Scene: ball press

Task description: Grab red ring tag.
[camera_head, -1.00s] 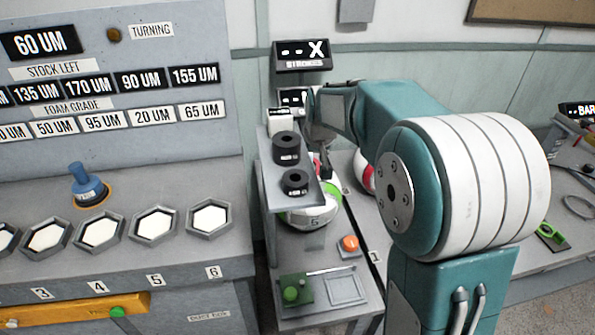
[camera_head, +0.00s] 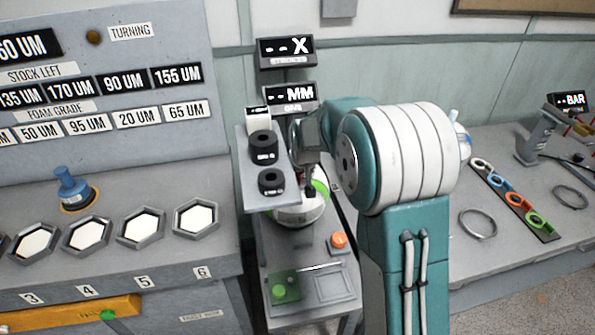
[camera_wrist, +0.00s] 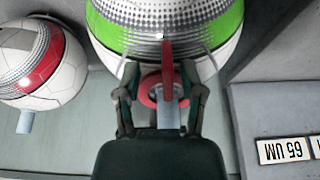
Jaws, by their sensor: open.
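In the wrist view a red ring (camera_wrist: 148,92) shows between the two fingers of my gripper (camera_wrist: 161,88), in front of a green, white and dotted ball (camera_wrist: 160,25). A red upright bar and a grey bar cross it, partly hiding the ring. I cannot tell whether the fingers touch it. My gripper is open. In the head view my gripper (camera_head: 309,190) is small and partly hidden, close above the green and white ball (camera_head: 300,211); the red ring cannot be made out there.
A second ball (camera_wrist: 40,62) with a red band shows left in the wrist view. A shelf (camera_head: 285,200) with two black cylinders stands beside my gripper in the head view. Coloured rings lie on a dark strip (camera_head: 546,236) on the right bench. An orange button (camera_head: 339,240) sits below.

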